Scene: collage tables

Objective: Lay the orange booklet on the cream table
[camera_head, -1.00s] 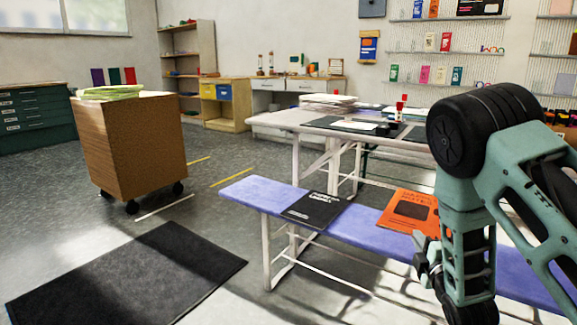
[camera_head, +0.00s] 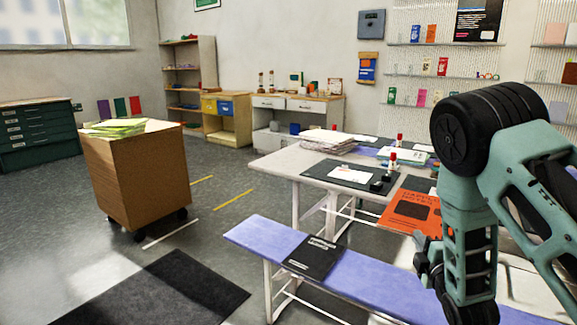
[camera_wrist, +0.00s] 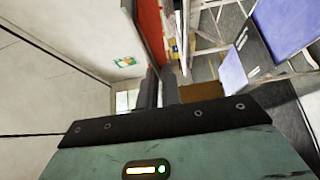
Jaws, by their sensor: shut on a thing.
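The orange booklet (camera_head: 397,222), with a dark panel on its cover, is held by my gripper (camera_head: 421,256), which is shut on its edge. In the head view it is clear of the bench and overlaps the near right part of the cream table (camera_head: 277,162) in the picture. The wrist view shows the booklet nearly edge-on as an orange-red strip (camera_wrist: 150,30) at my gripper's fingers (camera_wrist: 160,88). The table carries a dark mat (camera_head: 322,171) with a white sheet, stacked papers (camera_head: 328,141) and red-topped items (camera_head: 393,156).
A purple-topped bench (camera_head: 258,236) stands in front of the table, with a black booklet (camera_head: 314,258) on it. A wooden cart (camera_head: 145,182) stands at the left and a dark floor mat (camera_head: 165,292) lies below it. The table's near left corner is bare.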

